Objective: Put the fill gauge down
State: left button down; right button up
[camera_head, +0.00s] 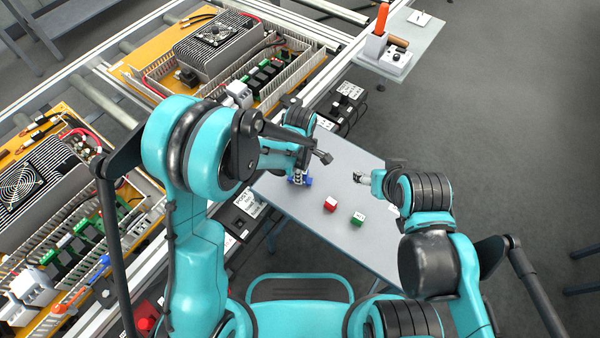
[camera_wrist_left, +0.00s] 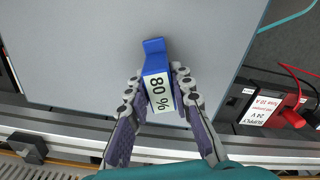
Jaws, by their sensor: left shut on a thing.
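The fill gauge (camera_wrist_left: 157,85) is a blue block with a white label reading 80 %. In the left wrist view it sits between the two fingers of my left gripper (camera_wrist_left: 160,88), which is shut on it, over the grey table (camera_wrist_left: 80,55). In the head view the left gripper (camera_head: 299,179) is near the table's left side, and only a bit of the gauge's blue (camera_head: 308,181) shows. I cannot tell whether the gauge touches the table. My right gripper (camera_head: 361,178) is over the table's right part; its fingers are too small to read.
A red block (camera_head: 330,204) and a green block (camera_head: 357,218) lie on the table, right of the left gripper. Duct panels with electronics (camera_head: 215,50) lie along the left. A supply box (camera_wrist_left: 265,108) with red leads stands beside the table. Table space around the gauge is clear.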

pick_arm(q)
jog(key=shift+f, duration=0.15)
jog(key=c, duration=1.3)
grip_release()
jog(key=shift+r, duration=0.3)
notch_tip(320, 180, up, 12)
jog(key=p, duration=0.4)
jog(key=shift+f, duration=0.1)
jog(key=shift+s+a+r+m+t, duration=1.2)
jog(key=shift+s+a+r+m, duration=0.8)
jog(key=shift+a+m, duration=0.75)
jog(key=shift+s+a+r+m+t, duration=1.2)
jog(key=shift+s+a+r+m, duration=1)
jog(key=shift+a, duration=1)
jog(key=shift+s+a+r+m+t, duration=1.2)
jog(key=shift+s+a+r+m, duration=0.65)
jog(key=shift+a+m, duration=0.95)
